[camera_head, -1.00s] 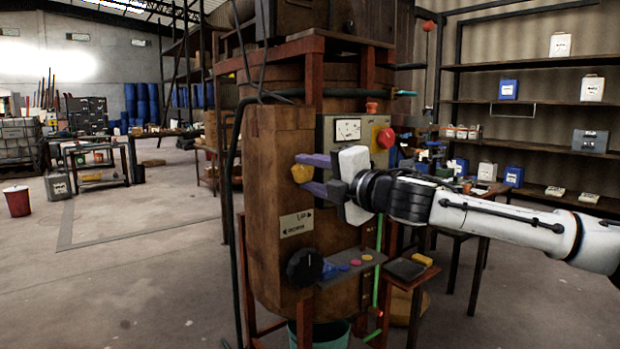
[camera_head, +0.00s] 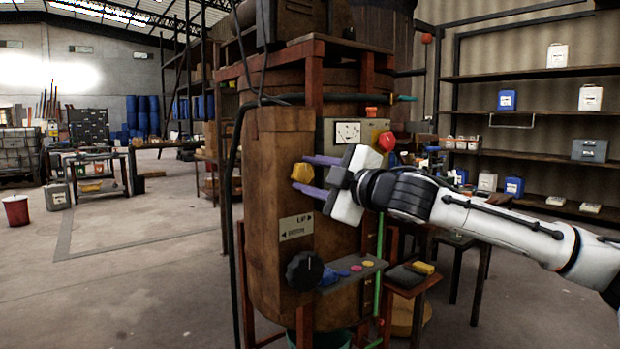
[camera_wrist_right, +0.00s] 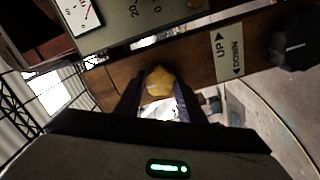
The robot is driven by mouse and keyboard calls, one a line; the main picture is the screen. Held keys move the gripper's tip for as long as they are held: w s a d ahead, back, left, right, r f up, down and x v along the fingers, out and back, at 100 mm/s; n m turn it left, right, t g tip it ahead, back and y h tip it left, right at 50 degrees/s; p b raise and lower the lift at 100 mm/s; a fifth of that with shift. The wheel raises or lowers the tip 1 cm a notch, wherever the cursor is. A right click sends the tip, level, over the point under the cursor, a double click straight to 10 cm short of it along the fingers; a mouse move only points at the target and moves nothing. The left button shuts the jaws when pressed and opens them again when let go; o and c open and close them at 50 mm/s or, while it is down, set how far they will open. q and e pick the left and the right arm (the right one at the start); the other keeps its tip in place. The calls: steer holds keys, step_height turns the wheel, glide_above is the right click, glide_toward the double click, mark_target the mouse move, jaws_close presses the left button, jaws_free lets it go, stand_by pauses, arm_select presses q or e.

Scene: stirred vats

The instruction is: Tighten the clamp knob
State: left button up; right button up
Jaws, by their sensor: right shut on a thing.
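The clamp knob, a yellow faceted knob (camera_head: 301,173), sits on the front of the brown vat housing (camera_head: 275,215). It also shows in the right wrist view (camera_wrist_right: 158,82), at the far end of my fingers. My right gripper (camera_head: 303,174) is shut on the yellow knob, one purple finger above it and one below in the head view. The white palm is tilted and its arm comes in from the right. My left gripper is not in view.
A grey panel with a gauge (camera_head: 347,132) and a red button (camera_head: 386,141) is close above the hand. An UP/DOWN label (camera_head: 296,227), a black dial (camera_head: 304,270) and a small shelf with coloured buttons (camera_head: 352,272) are below. Open floor lies left.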

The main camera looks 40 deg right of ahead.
stand_by(0.4)
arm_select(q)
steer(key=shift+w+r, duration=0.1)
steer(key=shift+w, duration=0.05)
arm_select(e)
steer(key=o, duration=1)
steer(key=shift+o, duration=0.2)
steer(key=shift+s+f+b, duration=0.15)
steer(key=shift+s+b, duration=0.65)
steer(key=shift+b, duration=0.05)
arm_select(q)
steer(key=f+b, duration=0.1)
steer(key=b, duration=0.1)
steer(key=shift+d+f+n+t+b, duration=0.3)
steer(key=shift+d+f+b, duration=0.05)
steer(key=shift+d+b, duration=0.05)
arm_select(e)
steer(key=s+a, duration=0.1)
steer(key=s, duration=0.7)
steer(key=shift+s, duration=0.35)
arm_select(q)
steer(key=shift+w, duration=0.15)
arm_select(e)
steer(key=shift+a, duration=0.1)
